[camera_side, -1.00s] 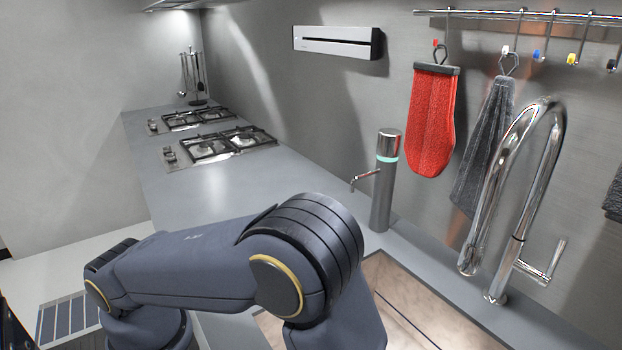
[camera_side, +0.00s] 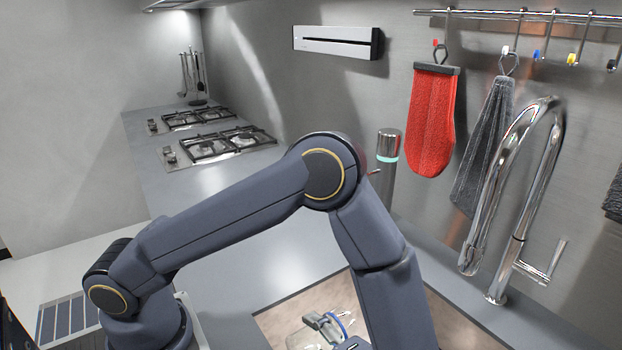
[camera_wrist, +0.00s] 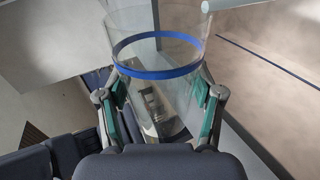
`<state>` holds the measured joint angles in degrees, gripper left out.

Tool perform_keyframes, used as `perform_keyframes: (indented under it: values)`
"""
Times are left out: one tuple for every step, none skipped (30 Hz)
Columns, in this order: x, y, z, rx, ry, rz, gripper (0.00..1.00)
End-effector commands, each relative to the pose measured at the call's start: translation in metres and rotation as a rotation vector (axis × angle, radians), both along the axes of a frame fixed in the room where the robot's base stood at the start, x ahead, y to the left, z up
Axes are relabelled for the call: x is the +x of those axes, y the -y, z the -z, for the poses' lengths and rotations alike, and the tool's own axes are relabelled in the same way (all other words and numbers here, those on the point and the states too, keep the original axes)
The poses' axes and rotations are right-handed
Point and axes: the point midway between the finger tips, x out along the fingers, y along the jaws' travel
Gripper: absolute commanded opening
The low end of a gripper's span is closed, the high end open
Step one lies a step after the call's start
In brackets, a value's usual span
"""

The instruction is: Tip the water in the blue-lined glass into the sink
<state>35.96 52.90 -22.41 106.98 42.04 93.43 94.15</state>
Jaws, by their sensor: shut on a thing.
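The blue-lined glass (camera_wrist: 158,74) is clear, with a blue band around it, and fills the middle of the wrist view. My gripper (camera_wrist: 163,104) is shut on it, with a green-padded finger on each side. In the side view, my gripper (camera_side: 325,327) and part of the glass (camera_side: 346,318) show low in the picture, over the sink (camera_side: 455,328). The sink has a beige, stone-like inside, which also shows at the right of the wrist view (camera_wrist: 275,75). I cannot make out the water or how far the glass is tilted. My forearm hides part of the sink.
A tall chrome faucet (camera_side: 518,190) stands at the sink's back right. A cylindrical dispenser (camera_side: 388,160) stands behind my arm. A red mitt (camera_side: 433,120) and a grey towel (camera_side: 482,150) hang on the wall. The counter toward the stove (camera_side: 215,145) is clear.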

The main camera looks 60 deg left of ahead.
Motion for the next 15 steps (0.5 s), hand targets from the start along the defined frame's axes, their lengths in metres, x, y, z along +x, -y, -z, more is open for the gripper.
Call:
perform_keyframes:
  values:
    - [0.0017, 0.0002, -0.0023, -0.002, -0.028, -0.003, 0.17]
    - [0.0024, 0.0001, -0.0035, -0.001, -0.046, -0.003, 0.17]
    - [0.0031, 0.0001, -0.0046, -0.002, -0.069, -0.002, 0.17]
    - [0.0037, 0.0001, -0.0054, -0.001, -0.086, -0.002, 0.17]
    - [0.0043, 0.0001, -0.0062, -0.001, -0.099, -0.003, 0.17]
    - [0.0051, -0.0001, -0.0073, 0.000, -0.117, -0.002, 0.17]
    - [0.0056, 0.0000, -0.0080, 0.000, -0.127, -0.002, 0.17]
    - [0.0056, 0.0002, -0.0082, 0.000, -0.133, -0.001, 0.17]
    - [0.0052, 0.0002, -0.0082, 0.001, -0.128, 0.001, 0.17]
    - [0.0048, 0.0002, -0.0084, 0.002, -0.119, 0.001, 0.17]
    - [0.0040, 0.0002, -0.0086, 0.004, -0.104, 0.002, 0.17]
    - [0.0026, 0.0002, -0.0091, 0.006, -0.071, 0.003, 0.17]
    - [0.0014, 0.0004, -0.0095, 0.008, -0.039, 0.005, 0.17]
    - [0.0002, 0.0005, -0.0098, 0.008, -0.002, 0.006, 0.17]
    - [-0.0016, 0.0004, -0.0104, 0.009, 0.046, 0.005, 0.17]
